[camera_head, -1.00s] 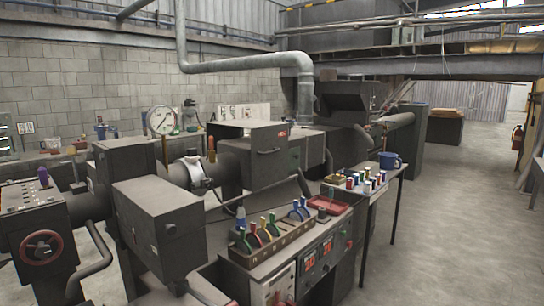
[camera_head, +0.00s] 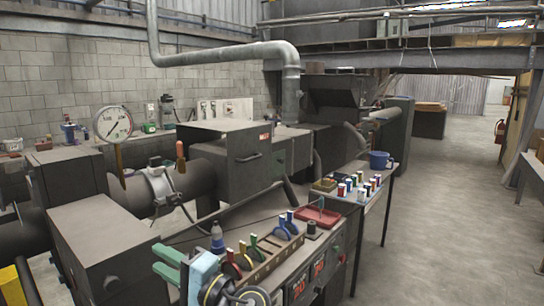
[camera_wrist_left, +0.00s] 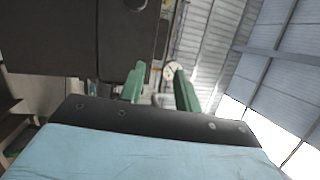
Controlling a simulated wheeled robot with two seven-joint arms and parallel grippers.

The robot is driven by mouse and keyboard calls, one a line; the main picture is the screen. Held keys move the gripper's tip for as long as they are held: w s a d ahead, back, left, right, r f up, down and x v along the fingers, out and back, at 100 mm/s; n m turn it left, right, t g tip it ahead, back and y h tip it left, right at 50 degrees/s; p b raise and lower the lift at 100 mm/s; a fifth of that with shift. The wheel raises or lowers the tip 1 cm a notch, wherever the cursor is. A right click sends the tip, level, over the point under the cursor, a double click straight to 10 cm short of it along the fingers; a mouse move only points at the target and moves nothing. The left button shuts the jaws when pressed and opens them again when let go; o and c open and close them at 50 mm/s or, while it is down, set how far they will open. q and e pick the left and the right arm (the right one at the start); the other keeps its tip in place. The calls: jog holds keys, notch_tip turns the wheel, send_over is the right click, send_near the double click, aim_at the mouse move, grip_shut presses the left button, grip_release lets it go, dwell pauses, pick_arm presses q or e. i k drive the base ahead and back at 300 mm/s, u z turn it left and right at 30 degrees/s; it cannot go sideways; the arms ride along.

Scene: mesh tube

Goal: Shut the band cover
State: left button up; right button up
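A grey metal box-like cover (camera_head: 235,150) with a bar handle and a small red label stands around the far end of the thick pipe (camera_head: 190,185). I take it to be the band cover; whether it is fully closed cannot be told. A pale band (camera_head: 158,186) wraps the pipe in front of it. My left gripper (camera_head: 166,263) has green fingers and a light blue body. It is at the lower left, well short of the cover. In the left wrist view its fingers (camera_wrist_left: 160,85) stand apart with nothing between them. My right gripper is not in view.
A dark grey box (camera_head: 105,245) with a knob stands left of my gripper. A rack of coloured-handled tools (camera_head: 270,255) and a bottle (camera_head: 217,238) are to its right. A dial gauge (camera_head: 113,124) rises by the pipe. The floor (camera_head: 440,220) is clear at right.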

aim_at(249, 143)
jog(key=z, duration=0.3)
jog(key=i, duration=1.8)
jog(key=z, duration=0.15)
